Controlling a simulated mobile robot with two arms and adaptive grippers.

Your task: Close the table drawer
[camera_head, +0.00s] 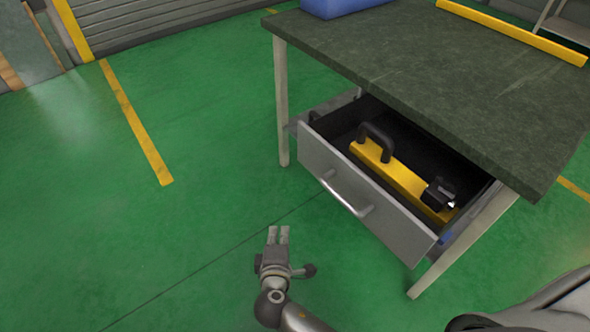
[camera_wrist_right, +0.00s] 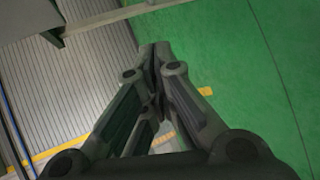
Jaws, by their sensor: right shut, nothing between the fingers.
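The table drawer (camera_head: 345,190) is pulled out from under the dark table top (camera_head: 440,70). Its grey front faces the lower left and carries a metal bar handle (camera_head: 347,197). A yellow tool with a black handle (camera_head: 400,180) lies inside the open drawer. My right gripper (camera_head: 279,229) is in front of and to the left of the drawer front, apart from it, over the green floor. Its fingers are shut and empty; they also show in the right wrist view (camera_wrist_right: 155,60). My left gripper is not in view.
Table legs (camera_head: 282,105) stand at the left and at the front right (camera_head: 462,243) beside the drawer. A blue box (camera_head: 340,6) sits on the table's far edge. The green floor (camera_head: 150,230) left of the drawer is clear.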

